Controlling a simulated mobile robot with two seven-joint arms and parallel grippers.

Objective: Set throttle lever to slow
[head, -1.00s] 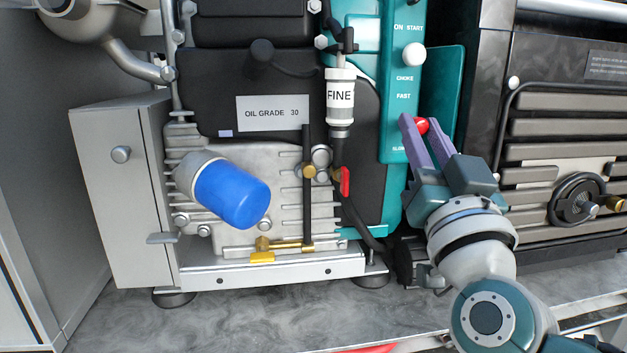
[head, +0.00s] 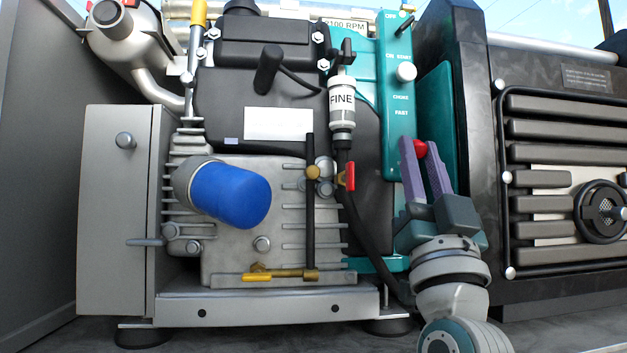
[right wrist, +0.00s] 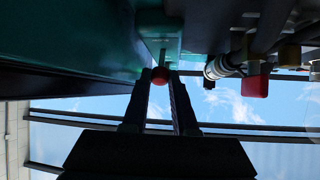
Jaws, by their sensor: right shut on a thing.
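The throttle lever's red knob (head: 420,149) stands low on the teal control panel (head: 398,95), below the FAST label. The SLOW label is hidden behind my gripper in the head view. My right gripper (head: 423,158) comes from below, with its two purple fingers on either side of the red knob, shut on it. In the right wrist view the red knob (right wrist: 159,76) sits between the fingertips of the gripper (right wrist: 160,82). My left gripper is not in view.
A white knob (head: 406,72) sits higher on the panel, by ON and START. A black ribbed unit (head: 540,150) stands close on the right.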

